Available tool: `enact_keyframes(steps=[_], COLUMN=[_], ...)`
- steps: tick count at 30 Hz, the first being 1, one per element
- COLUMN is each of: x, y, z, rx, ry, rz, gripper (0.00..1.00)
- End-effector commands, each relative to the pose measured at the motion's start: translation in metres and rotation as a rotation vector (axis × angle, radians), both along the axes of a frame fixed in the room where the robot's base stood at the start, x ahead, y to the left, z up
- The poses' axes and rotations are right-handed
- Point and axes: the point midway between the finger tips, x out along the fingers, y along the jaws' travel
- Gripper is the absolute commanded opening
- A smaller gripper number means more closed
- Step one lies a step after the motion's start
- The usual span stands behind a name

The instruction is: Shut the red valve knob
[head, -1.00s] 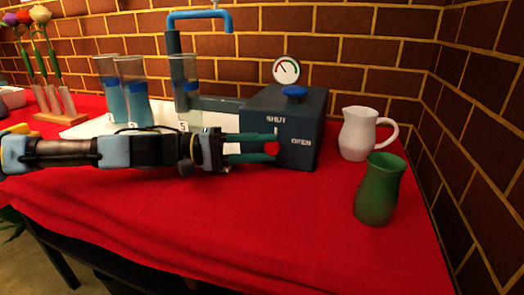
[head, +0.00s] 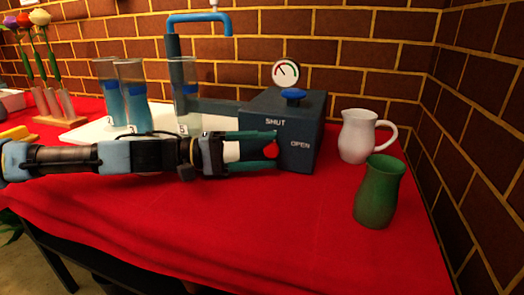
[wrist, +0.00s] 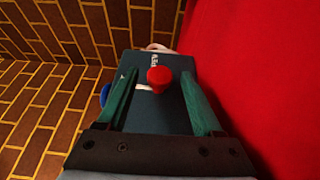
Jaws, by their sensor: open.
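The red valve knob (head: 271,151) is on the front face of the dark blue valve box (head: 312,135), below the printed word SHUT and left of OPEN. My gripper (head: 270,149) reaches in from the left with its green fingers apart, one above and one below the knob. In the wrist view the red knob (wrist: 159,78) stands between the spread fingertips of my gripper (wrist: 160,74), with visible gaps on both sides. A white mark (wrist: 143,90) shows beside the knob; the head view hides it behind a finger.
A gauge (head: 286,73) and a blue cap (head: 293,94) sit atop the box. A white pitcher (head: 358,135) and green vase (head: 379,192) stand to its right. Glass cylinders (head: 131,95) stand behind my arm. The red tablecloth (head: 250,220) is clear in front.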

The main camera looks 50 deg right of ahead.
Motion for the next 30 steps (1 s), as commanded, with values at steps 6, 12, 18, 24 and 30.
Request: enact_keyframes(steps=[6,12,18,24,30], x=[0.011,0.040,0.067,0.080,0.082], y=[0.008,0.033,0.057,0.069,0.071], z=[0.000,0.000,-0.001,-0.001,-0.002], rx=[0.001,0.001,0.001,0.000,0.000], ry=[-0.001,-0.002,-0.001,0.000,0.000], rz=[0.004,0.006,0.004,0.001,-0.001], gripper=[0.68,0.68,0.68,0.68,0.68])
